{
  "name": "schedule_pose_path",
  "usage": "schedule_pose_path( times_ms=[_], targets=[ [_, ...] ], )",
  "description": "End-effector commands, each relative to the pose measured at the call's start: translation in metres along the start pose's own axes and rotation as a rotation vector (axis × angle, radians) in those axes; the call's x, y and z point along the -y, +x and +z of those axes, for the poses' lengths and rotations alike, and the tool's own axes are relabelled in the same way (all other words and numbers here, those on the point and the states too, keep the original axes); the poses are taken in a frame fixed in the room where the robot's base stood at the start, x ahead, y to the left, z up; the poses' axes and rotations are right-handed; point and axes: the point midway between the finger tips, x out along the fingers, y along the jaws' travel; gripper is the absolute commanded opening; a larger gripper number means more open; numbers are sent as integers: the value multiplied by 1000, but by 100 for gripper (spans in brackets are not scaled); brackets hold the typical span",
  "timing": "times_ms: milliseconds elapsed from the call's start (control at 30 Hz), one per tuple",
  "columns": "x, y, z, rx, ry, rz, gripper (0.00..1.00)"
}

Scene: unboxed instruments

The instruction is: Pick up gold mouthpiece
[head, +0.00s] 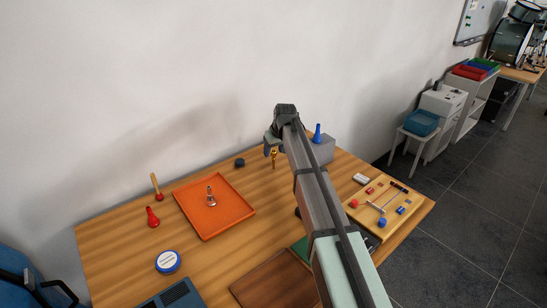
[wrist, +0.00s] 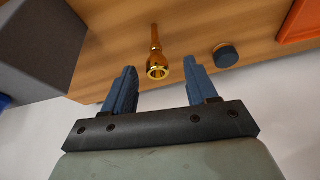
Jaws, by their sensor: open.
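The gold mouthpiece (wrist: 157,66) stands on the wooden table in the wrist view, between and a little beyond my two fingertips. My gripper (wrist: 160,88) is open and empty, with a finger on each side of the mouthpiece's line and no visible contact. In the head view the gold mouthpiece (head: 274,156) shows just left of my arm, near the table's back edge. My gripper's fingers are mostly hidden there behind the wrist. A silver mouthpiece (head: 211,200) stands on the orange tray (head: 238,221).
A dark round cap (wrist: 225,56) sits right of the mouthpiece in the wrist view. A grey block (wrist: 40,45) stands at the left, and in the head view a blue cone (head: 317,133) is on it. The wall is close behind the table.

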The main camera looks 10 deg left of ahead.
Motion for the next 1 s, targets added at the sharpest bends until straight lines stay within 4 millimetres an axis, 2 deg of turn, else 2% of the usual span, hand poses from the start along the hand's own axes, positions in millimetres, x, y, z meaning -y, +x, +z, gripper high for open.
schedule_pose_path(
  times_ms=[400,667,1000],
  targets=[
    [-3,46,0,1,0,-1,57],
    [-3,50,0,0,0,0,57],
    [-3,50,0,0,0,0,27]
  ],
)
